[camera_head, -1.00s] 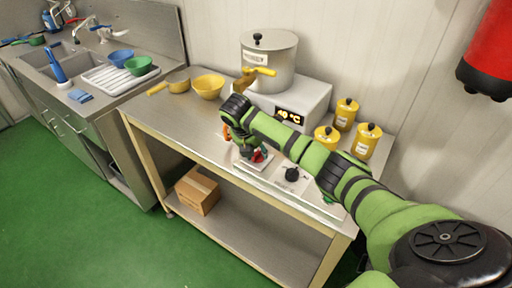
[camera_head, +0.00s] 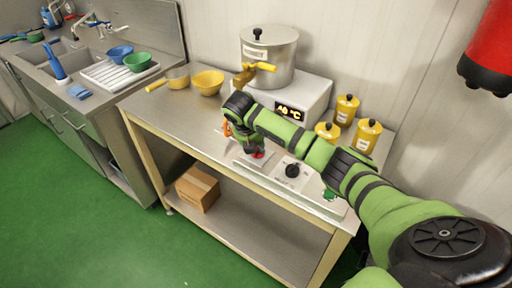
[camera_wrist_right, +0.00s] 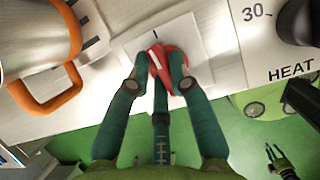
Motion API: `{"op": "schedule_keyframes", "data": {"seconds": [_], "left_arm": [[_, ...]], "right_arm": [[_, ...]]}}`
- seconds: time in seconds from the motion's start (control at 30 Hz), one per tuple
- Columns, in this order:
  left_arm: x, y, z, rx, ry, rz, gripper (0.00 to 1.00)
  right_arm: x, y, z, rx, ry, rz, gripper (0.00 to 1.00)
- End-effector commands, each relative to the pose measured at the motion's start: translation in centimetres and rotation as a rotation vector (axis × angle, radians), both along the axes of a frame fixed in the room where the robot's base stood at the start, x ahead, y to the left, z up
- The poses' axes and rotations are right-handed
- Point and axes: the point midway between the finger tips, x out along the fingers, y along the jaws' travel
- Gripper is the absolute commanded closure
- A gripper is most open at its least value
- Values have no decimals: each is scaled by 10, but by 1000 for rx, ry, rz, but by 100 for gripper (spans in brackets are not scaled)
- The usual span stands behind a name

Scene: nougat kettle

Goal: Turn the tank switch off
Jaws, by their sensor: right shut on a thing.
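The red switch knob (camera_wrist_right: 168,68) with a white line sits on a pale square plate (camera_wrist_right: 205,40) in the right wrist view. I take it to be the tank switch. My right gripper (camera_wrist_right: 160,78) has its dark fingers on both sides of the knob and is shut on it. In the head view the gripper (camera_head: 254,150) points down at the counter's front part, and only a little red of the switch (camera_head: 258,155) shows beneath it. The white line runs at a slant in the wrist view.
A black heat dial (camera_head: 292,171) is right of the switch. An orange handle (camera_wrist_right: 45,103) is close on the left in the wrist view. Behind stand the kettle (camera_head: 270,58) with a yellow-handled tap (camera_head: 262,67), a temperature display (camera_head: 290,112) and yellow canisters (camera_head: 367,138).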

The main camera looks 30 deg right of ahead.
Motion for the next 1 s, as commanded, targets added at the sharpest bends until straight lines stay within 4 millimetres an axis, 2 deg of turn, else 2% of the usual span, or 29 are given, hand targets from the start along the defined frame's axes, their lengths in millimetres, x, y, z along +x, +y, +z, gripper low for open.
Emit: {"op": "schedule_keyframes", "data": {"seconds": [1.0], "left_arm": [[0, 0, -96, 0, 0, -2, 56]], "right_arm": [[-5, -1, -5, 1, -1, 925, 100]]}}
